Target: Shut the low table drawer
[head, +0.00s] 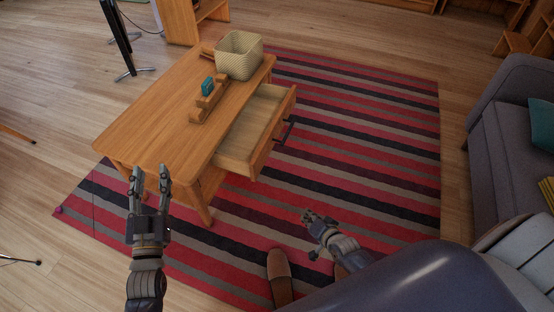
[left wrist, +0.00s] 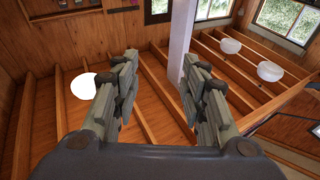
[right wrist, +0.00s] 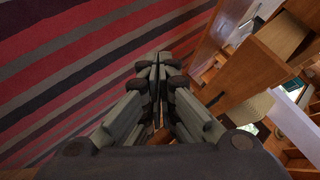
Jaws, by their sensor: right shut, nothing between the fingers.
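The low wooden table (head: 150,112) stands on the striped rug. Its drawer (head: 247,138) is pulled out toward the right and looks empty. A dark handle (head: 285,131) is on the drawer's front. My right gripper (head: 306,215) is shut and empty, over the rug below and right of the drawer, apart from it. In the right wrist view its fingertips (right wrist: 159,62) meet, with wooden furniture to the right. My left gripper (head: 151,172) is open and empty, in front of the table's near edge. In the left wrist view its fingers (left wrist: 158,68) are spread, facing the room's upper part.
A woven basket (head: 239,57) and a wooden piece with a teal object (head: 207,86) stand on the table top. A grey sofa (head: 512,115) is at the right. The striped rug (head: 370,130) is clear between drawer and sofa. A pair of brown slippers (head: 279,275) lies near my base.

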